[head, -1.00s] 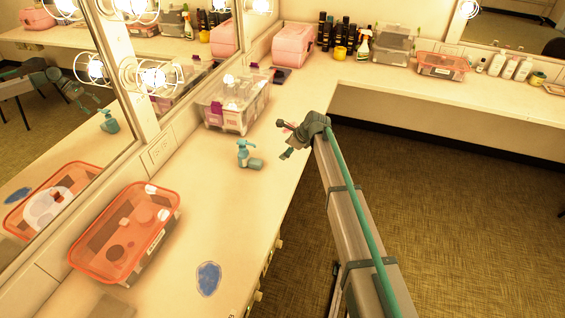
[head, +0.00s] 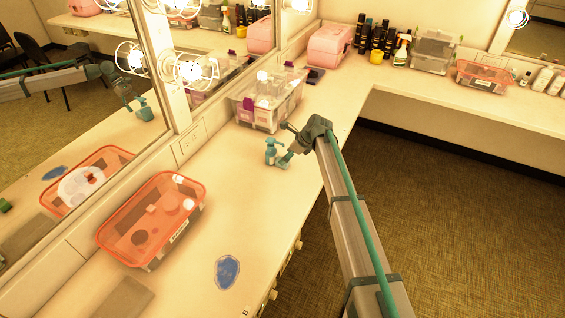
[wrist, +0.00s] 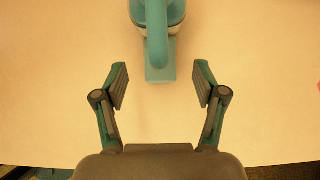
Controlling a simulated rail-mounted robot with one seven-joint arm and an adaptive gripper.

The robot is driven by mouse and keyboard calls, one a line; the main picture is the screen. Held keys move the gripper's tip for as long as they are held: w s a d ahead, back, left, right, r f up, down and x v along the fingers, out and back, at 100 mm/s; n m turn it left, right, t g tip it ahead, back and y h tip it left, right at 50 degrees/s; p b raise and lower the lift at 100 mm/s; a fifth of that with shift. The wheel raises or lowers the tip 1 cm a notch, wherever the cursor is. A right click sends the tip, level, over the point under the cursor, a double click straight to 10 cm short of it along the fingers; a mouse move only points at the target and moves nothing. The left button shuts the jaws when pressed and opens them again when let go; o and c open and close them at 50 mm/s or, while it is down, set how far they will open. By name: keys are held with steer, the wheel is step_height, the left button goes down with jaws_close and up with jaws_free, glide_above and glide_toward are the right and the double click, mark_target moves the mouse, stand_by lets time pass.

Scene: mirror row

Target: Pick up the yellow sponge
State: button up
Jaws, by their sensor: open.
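I cannot make out a yellow sponge in either view. My gripper (head: 286,156) is over the counter, close to a teal pump bottle (head: 270,150). I cannot tell whether any finger touches the bottle in the head view.
An orange-rimmed bin (head: 150,222) and a blue patch (head: 227,271) are on the near counter (head: 195,290). A pink case (head: 328,46), dark bottles, a small yellow container (head: 376,57) and another orange-rimmed bin (head: 482,77) are farther back.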

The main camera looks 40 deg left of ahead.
steer(key=shift+p+x, duration=0.9)
steer(key=shift+x, duration=1.35)
steer(key=shift+d, duration=0.1)
steer(key=c, duration=1)
steer(key=shift+r, duration=0.15)
steer(key=shift+r+b, duration=0.75)
steer(key=shift+r, duration=0.2)
steer(key=shift+r+b, duration=0.3)
steer(key=shift+r, duration=0.25)
steer(key=w+d+b, duration=0.1)
steer(key=d, duration=0.5)
steer(key=w+d+b, duration=0.2)
steer(key=d, duration=0.3)
steer(key=w+d+b, duration=0.1)
steer(key=d, duration=0.5)
steer(key=shift+w+d+r, duration=0.1)
steer(key=shift+w+d, duration=0.05)
steer(key=shift+d, duration=0.15)
